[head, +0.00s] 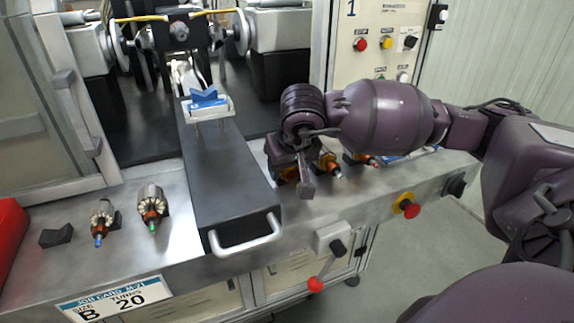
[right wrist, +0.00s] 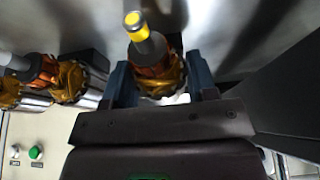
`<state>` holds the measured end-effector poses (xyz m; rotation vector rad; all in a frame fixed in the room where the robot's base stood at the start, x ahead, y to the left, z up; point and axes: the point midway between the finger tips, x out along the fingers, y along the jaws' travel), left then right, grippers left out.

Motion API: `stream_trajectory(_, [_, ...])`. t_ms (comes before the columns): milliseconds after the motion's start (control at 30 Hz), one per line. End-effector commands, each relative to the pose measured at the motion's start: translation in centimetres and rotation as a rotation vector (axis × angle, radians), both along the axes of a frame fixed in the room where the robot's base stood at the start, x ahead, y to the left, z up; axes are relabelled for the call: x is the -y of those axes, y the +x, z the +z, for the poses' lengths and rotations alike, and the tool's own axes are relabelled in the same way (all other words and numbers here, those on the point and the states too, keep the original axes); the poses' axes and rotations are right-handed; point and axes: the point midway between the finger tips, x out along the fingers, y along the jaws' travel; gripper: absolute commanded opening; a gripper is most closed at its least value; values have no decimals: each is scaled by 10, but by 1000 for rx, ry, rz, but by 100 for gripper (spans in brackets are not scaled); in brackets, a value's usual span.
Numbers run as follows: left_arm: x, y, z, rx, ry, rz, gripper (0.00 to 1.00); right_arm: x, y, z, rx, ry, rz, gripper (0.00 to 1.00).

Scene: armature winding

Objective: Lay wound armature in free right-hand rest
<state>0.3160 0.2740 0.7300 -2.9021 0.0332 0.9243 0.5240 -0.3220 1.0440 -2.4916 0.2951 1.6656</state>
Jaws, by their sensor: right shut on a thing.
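My right gripper (head: 298,180) is low over the bench, right of the black slide. In the right wrist view, its two blue-grey fingers (right wrist: 161,85) are shut on a wound armature (right wrist: 155,68) with copper windings and a yellow shaft tip. In the head view the gripper mostly hides this armature. Two other wound armatures, one nearer (head: 328,164) and one farther right (head: 362,159), lie on the bench to its right. Whether the held armature touches a rest is hidden. My left gripper is out of view.
Left of the black slide (head: 225,170), two armatures (head: 103,218) (head: 152,207) lie on the bench. An empty black rest (head: 56,236) stands farther left, near a red bin (head: 10,240). A blue-and-white cradle (head: 208,103) tops the slide. A red emergency button (head: 411,210) is on the bench front.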

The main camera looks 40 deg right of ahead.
Motion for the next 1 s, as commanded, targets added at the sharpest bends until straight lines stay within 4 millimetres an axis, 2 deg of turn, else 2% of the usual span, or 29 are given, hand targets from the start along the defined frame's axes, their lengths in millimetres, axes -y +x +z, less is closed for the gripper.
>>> stream_trajectory(200, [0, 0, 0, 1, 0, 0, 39, 0, 0, -2, 2, 0, 0, 12])
stream_trajectory(233, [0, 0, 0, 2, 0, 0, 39, 0, 0, -1, 2, 0, 0, 57])
stream_trajectory(400, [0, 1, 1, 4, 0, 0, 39, 0, 0, -1, 2, 0, 0, 82])
stream_trajectory(800, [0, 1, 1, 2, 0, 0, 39, 0, 0, -2, -1, 0, 0, 82])
stream_trajectory(1000, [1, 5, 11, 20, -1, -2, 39, -2, -12, 30, 6, -2, 1, 82])
